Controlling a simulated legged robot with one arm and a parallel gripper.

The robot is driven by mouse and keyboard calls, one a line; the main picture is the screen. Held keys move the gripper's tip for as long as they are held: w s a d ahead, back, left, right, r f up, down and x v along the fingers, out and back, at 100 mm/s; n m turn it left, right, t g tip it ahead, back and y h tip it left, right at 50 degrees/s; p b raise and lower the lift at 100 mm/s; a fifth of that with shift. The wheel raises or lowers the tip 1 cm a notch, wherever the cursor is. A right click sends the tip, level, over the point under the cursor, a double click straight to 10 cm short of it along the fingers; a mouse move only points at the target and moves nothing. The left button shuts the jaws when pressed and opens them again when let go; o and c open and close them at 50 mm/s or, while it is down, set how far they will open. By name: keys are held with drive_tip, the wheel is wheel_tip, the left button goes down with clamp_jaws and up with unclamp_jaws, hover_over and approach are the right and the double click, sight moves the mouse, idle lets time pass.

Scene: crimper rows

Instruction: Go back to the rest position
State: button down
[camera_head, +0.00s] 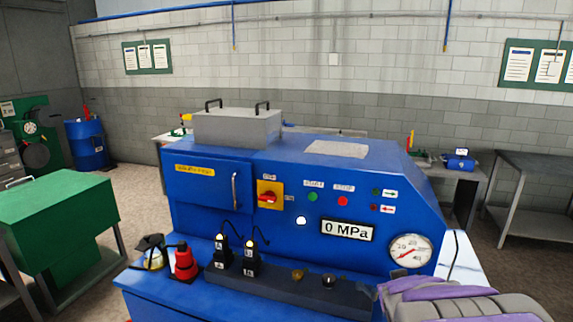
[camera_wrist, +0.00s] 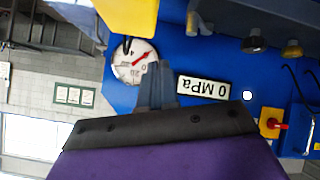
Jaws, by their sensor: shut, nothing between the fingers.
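My gripper (camera_wrist: 157,86) shows in the wrist view as dark grey fingers, closed together with nothing between them. It is in front of the blue machine (camera_head: 320,165), whose picture is upside down in the wrist view. The fingertips appear near the round pressure gauge (camera_wrist: 134,61) and the "0 MPa" display (camera_wrist: 204,88); I cannot tell the distance. In the head view my purple and grey arm is at the lower right, beside the gauge (camera_head: 410,251), and the fingers cannot be made out.
The machine front has a red rotary switch (camera_head: 268,197), a green button (camera_head: 312,196) and a red button (camera_head: 342,201). A red bottle-like object (camera_head: 184,263) and black fittings (camera_head: 250,260) stand on its ledge. A green cabinet (camera_head: 60,205) is at left, a grey table (camera_head: 535,175) at right.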

drive_tip(key=s+a+f+g+y, duration=0.1)
drive_tip(key=s+a+g, duration=0.2)
drive_tip(key=s, duration=0.8)
drive_tip(key=s+a+f+g+y, duration=0.1)
drive_tip(key=s+a+g, duration=0.3)
drive_tip(key=s, duration=0.8)
drive_tip(key=s+a+f+g+y, duration=0.1)
drive_tip(key=s+a+f+g, duration=0.2)
drive_tip(key=s, duration=0.8)
drive_tip(key=shift+s+a+f+g+y, duration=0.2)
drive_tip(key=shift+a+f+g+y, duration=0.1)
drive_tip(key=shift+a+g, duration=0.45)
drive_tip(key=c, duration=1.8)
unclamp_jaws()
drive_tip(key=shift+d, duration=0.1)
